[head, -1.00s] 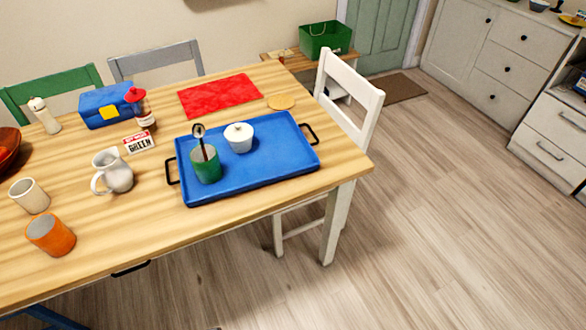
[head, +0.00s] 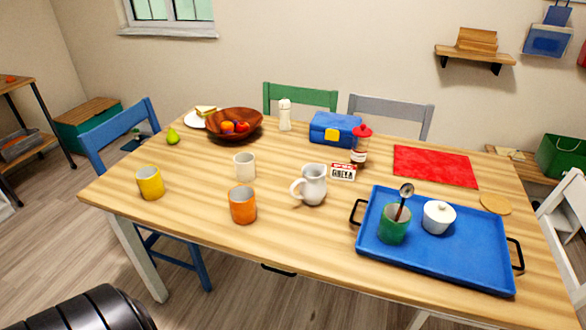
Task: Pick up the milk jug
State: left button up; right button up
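The milk jug (head: 314,185) is a small white pitcher standing upright on the wooden table (head: 195,207), near the middle of the head view. Its handle points left. It stands left of the blue tray, with a small lettered card (head: 343,172) just behind it and an orange cup (head: 242,206) to its front left. A dark ribbed part of mine shows at the bottom left corner. Neither of my grippers is in view.
A white cup (head: 245,166) and a yellow cup (head: 151,183) stand to the left. The table front between the orange cup and tray is clear.

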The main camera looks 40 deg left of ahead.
aim_at(313, 188)
jog(key=u, duration=1.05)
